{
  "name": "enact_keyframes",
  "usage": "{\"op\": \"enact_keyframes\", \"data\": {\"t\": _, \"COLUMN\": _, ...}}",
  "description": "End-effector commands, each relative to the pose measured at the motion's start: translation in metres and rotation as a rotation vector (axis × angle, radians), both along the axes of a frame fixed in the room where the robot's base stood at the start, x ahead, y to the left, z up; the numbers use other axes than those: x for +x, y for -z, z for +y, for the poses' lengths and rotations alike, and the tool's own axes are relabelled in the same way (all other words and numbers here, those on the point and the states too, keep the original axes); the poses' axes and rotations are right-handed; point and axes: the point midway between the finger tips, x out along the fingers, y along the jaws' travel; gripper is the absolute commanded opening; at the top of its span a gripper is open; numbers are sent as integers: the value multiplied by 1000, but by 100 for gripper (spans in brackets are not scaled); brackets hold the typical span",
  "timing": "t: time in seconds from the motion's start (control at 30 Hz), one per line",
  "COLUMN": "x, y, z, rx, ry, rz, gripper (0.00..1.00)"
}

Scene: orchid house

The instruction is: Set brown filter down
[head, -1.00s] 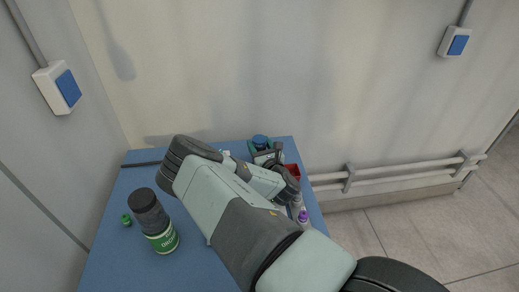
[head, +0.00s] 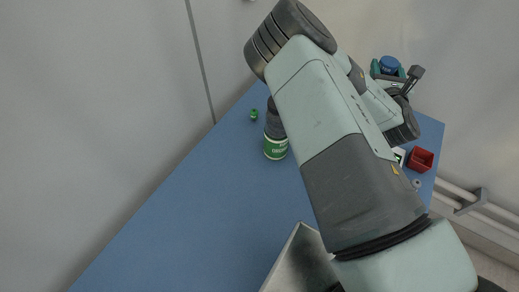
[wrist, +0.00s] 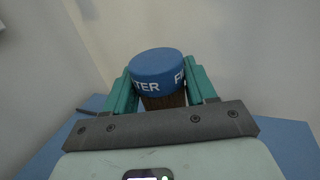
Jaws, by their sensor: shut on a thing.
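The brown filter has a blue cap (wrist: 158,66) with white lettering and a brown ribbed body (wrist: 165,100), partly hidden by my gripper's base. My gripper (wrist: 160,80) has its teal fingers shut on it, one on each side, and the cap rises between them. In the head view the blue cap (head: 389,64) shows at the far right of the table, between the teal fingers (head: 388,72). The filter looks roughly upright there. My arm hides its lower part, and I cannot tell whether it touches the table.
The blue table (head: 180,210) has free room at the left and front. A dark-capped bottle with a green label (head: 276,147) and a small green item (head: 254,115) stand left of my arm. A red box (head: 421,160) is at the right. A metal tray (head: 296,262) lies in front.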

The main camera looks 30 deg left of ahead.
Motion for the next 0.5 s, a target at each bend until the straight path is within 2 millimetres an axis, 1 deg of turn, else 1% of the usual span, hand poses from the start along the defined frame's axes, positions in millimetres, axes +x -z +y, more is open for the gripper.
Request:
{"op": "enact_keyframes", "data": {"t": 0.03, "x": -11, "y": -13, "z": 30, "rx": 5, "ry": -37, "rz": -3, "gripper": 22}}
{"op": "enact_keyframes", "data": {"t": 0.07, "x": -17, "y": -19, "z": 44, "rx": 5, "ry": -54, "rz": -3, "gripper": 22}}
{"op": "enact_keyframes", "data": {"t": 0.1, "x": -26, "y": -26, "z": 62, "rx": 6, "ry": -78, "rz": -2, "gripper": 22}}
{"op": "enact_keyframes", "data": {"t": 0.17, "x": -41, "y": -38, "z": 90, "rx": 6, "ry": -113, "rz": -2, "gripper": 22}}
{"op": "enact_keyframes", "data": {"t": 0.2, "x": -52, "y": -46, "z": 107, "rx": 7, "ry": -135, "rz": -2, "gripper": 22}}
{"op": "enact_keyframes", "data": {"t": 0.27, "x": -70, "y": -57, "z": 132, "rx": 6, "ry": -168, "rz": -2, "gripper": 22}}
{"op": "enact_keyframes", "data": {"t": 0.3, "x": -83, "y": -64, "z": 149, "rx": 8, "ry": -191, "rz": -1, "gripper": 22}}
{"op": "enact_keyframes", "data": {"t": 0.37, "x": -103, "y": -76, "z": 172, "rx": 8, "ry": -223, "rz": -1, "gripper": 22}}
{"op": "enact_keyframes", "data": {"t": 0.4, "x": -117, "y": -83, "z": 186, "rx": 8, "ry": -244, "rz": -1, "gripper": 22}}
{"op": "enact_keyframes", "data": {"t": 0.47, "x": -139, "y": -92, "z": 206, "rx": 6, "ry": -272, "rz": 0, "gripper": 22}}
{"op": "enact_keyframes", "data": {"t": 0.5, "x": -153, "y": -98, "z": 218, "rx": 7, "ry": -291, "rz": -1, "gripper": 22}}
